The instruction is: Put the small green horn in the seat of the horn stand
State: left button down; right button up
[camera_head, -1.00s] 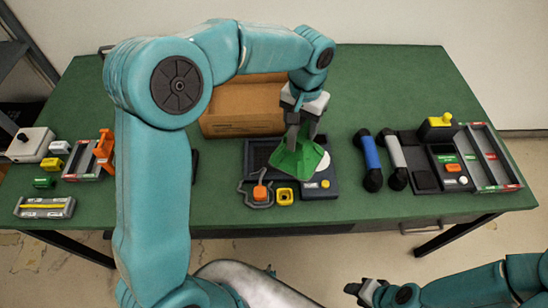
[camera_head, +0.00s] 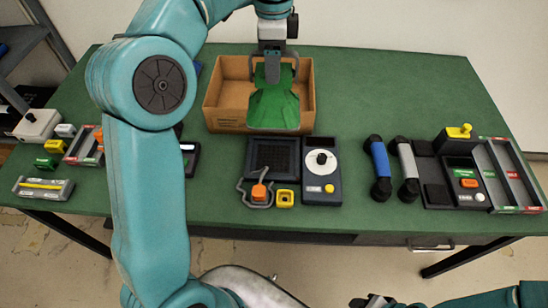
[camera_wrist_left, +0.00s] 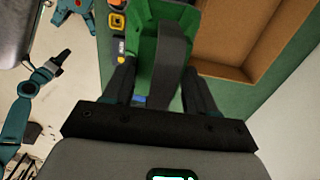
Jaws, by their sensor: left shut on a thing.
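The green horn (camera_head: 274,106) is held by my left gripper (camera_head: 275,72), with its wide end towards me. In the head view it overlaps the cardboard box; its height above the box is hard to tell. In the left wrist view the horn (camera_wrist_left: 147,45) sits between the two dark fingers, partly hidden by a dark grey bar. I cannot tell which is the horn stand. My right gripper (camera_head: 372,301) is cut off at the bottom edge.
The open cardboard box (camera_head: 226,110) stands behind the units. A blue handset (camera_head: 380,165) and a grey handset (camera_head: 407,168) lie to the right, beside a dark console (camera_head: 434,184). An orange button (camera_head: 259,193) and a yellow block (camera_head: 285,198) are in front. The green table is clear at back right.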

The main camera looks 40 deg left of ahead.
aim_at(272, 112)
pick_arm(q)
notch_tip(272, 112, down, 15)
jog(key=shift+a+r+b, duration=0.1)
jog(key=shift+b, duration=1.05)
notch_tip(272, 112, down, 5)
jog(key=shift+r, duration=0.1)
jog(key=shift+f, duration=0.2)
jog(key=shift+c, duration=1.7)
grip_release()
jog(key=shift+s, duration=0.1)
